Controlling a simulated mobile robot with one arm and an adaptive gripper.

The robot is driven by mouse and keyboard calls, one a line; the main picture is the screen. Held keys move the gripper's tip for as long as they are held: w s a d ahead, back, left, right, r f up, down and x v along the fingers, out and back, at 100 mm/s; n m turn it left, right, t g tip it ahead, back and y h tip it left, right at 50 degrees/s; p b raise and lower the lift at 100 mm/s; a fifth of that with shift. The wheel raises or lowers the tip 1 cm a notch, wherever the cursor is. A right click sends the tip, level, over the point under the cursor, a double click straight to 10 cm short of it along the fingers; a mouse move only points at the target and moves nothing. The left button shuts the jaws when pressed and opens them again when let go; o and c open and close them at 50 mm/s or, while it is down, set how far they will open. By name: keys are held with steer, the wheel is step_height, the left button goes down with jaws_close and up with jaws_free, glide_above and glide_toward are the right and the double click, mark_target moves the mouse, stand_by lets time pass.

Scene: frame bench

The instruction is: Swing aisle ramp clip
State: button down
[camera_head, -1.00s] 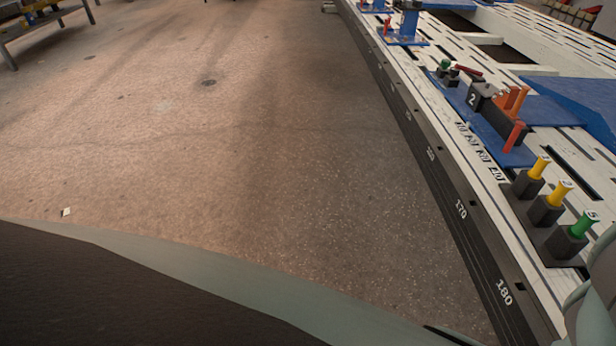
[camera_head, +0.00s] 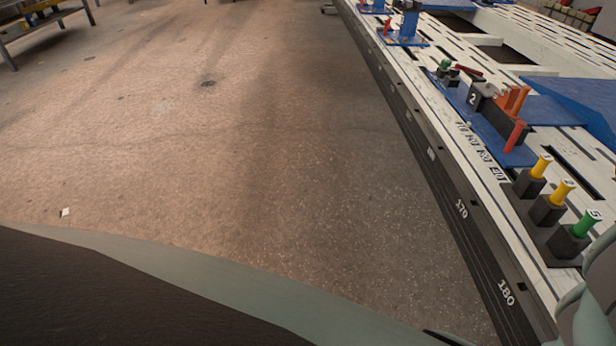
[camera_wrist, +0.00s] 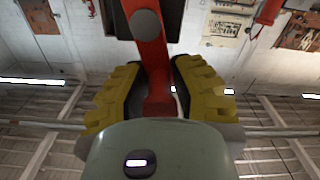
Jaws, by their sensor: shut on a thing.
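In the wrist view, my gripper (camera_wrist: 160,85) is shut on a red lever (camera_wrist: 151,50), with a ribbed yellow and black finger on each side of it. The lever has a grey round pivot or cap near the top of the picture and a dark body behind it. The lever's lower end is hidden behind the grey-green gripper housing. The head view does not show the gripper. There, a dark clamp-like block marked 2 (camera_head: 473,98) with orange-red uprights stands on a blue plate (camera_head: 485,137). I cannot tell whether this holds the gripped lever.
A long white slotted bench (camera_head: 437,104) with a dark numbered side rail (camera_head: 461,208) runs along the right. Two yellow pegs and a green peg (camera_head: 583,224) stand in black blocks near its front. Open floor (camera_head: 220,150) lies to the left. A metal table (camera_head: 45,22) stands far left.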

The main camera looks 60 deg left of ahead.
steer(key=shift+w+a+f+n+b, duration=0.3)
steer(key=shift+a+f+n+b, duration=0.2)
steer(key=shift+n+b, duration=0.3)
steer(key=f+n+b, duration=0.1)
steer(key=n+b, duration=0.2)
steer(key=b, duration=0.1)
steer(key=a+f+n+b, duration=0.1)
steer(key=n+b, duration=0.2)
steer(key=b, duration=0.1)
steer(key=w+a+f+n+b, duration=0.1)
steer(key=n+b, duration=0.2)
steer(key=b, duration=0.1)
steer(key=shift+w+n, duration=0.1)
steer(key=shift+n, duration=0.3)
steer(key=shift+b, duration=0.35)
steer(key=shift+d, duration=0.1)
steer(key=c, duration=0.9)
jaws_free()
steer(key=shift+o, duration=0.2)
steer(key=shift+r, duration=0.1)
